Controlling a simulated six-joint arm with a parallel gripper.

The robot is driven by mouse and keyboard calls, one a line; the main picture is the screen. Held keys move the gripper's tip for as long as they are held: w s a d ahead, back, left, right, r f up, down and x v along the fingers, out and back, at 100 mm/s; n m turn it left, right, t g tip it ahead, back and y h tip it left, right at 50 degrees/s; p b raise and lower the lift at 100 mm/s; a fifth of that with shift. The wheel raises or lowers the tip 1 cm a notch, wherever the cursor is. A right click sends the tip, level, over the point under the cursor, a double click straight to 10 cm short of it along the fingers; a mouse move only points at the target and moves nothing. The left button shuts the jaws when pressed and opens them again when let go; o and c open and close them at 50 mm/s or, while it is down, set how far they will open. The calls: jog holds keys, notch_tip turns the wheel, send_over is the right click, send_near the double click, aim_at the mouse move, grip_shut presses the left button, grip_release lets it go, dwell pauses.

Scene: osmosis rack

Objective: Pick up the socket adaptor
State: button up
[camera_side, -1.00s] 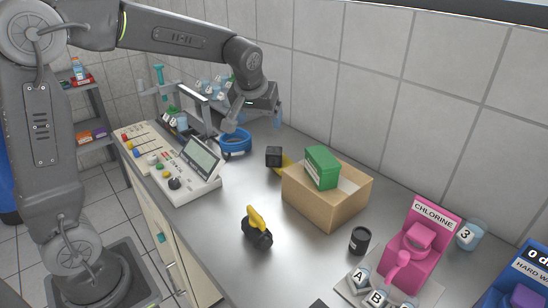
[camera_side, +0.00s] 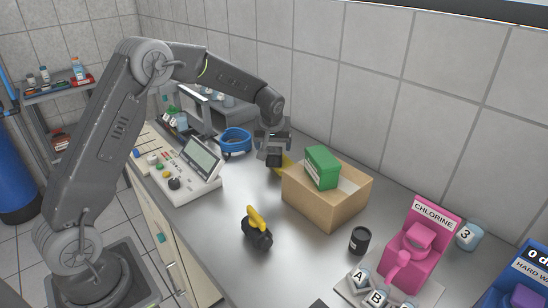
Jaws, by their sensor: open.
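A small black block (camera_side: 273,161), which may be the socket adaptor, sits on the steel bench left of the cardboard box, with a yellow piece (camera_side: 287,165) beside it. My gripper (camera_side: 272,156) points down at this block and hides much of it. The jaws are open, and I cannot tell whether they are around the block or just above it. Another black item with a yellow top (camera_side: 257,229) stands nearer the front of the bench, apart from the gripper.
A cardboard box (camera_side: 318,208) with a green box (camera_side: 322,167) stands close on the right. A blue ring (camera_side: 235,141) and a control panel (camera_side: 188,177) are on the left. A black jar (camera_side: 360,240) and pink chlorine unit (camera_side: 416,245) stand further right. The tiled wall is behind.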

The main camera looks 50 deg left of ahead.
aim_at(274, 150)
jog(key=shift+d+x, duration=0.1)
jog(key=shift+x, duration=1.25)
jog(key=shift+d+x, duration=0.15)
jog(key=shift+x, duration=1.15)
jog(key=shift+f, duration=0.1)
jog(key=shift+c, duration=0.5)
jog(key=c, duration=1)
